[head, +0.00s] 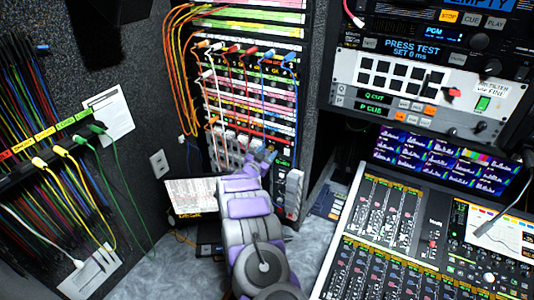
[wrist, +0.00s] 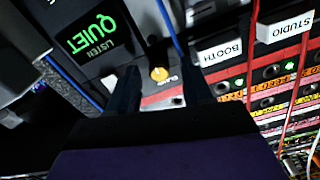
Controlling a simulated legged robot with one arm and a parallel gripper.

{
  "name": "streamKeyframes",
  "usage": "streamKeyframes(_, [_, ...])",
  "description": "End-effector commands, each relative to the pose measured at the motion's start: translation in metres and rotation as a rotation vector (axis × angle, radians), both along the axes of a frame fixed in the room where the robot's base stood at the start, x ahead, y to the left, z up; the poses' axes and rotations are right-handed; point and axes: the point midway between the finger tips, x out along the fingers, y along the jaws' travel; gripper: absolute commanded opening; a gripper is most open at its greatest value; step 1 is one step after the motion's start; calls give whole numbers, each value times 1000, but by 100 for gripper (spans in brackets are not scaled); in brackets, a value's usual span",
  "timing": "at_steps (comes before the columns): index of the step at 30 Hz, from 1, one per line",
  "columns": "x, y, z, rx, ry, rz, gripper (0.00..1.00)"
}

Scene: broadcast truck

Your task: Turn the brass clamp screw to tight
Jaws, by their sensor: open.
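The brass clamp screw (wrist: 159,74) shows in the wrist view as a small round yellow head with a dark mark, on a light panel strip beside a small label. My gripper (wrist: 158,62) is open, with one dark finger on each side of the screw in the picture. I cannot tell whether either finger touches it. In the head view my gripper (head: 268,157) is at the lower right of the patch rack, and I cannot make out the screw there.
A lit QUIET sign (wrist: 92,35) is left of the screw. BOOTH (wrist: 220,51) and STUDIO (wrist: 285,28) labels are at right. Blue and red patch cables hang close to my gripper. The patch rack (head: 303,70) stands behind; a mixing console (head: 410,240) is at right.

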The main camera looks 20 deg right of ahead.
Motion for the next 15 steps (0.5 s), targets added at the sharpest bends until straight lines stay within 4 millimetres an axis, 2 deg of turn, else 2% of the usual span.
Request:
streamKeyframes(5, [-13,19,0,4,2,4,50])
streamKeyframes(15, [-52,70,-2,2,4,6,50])
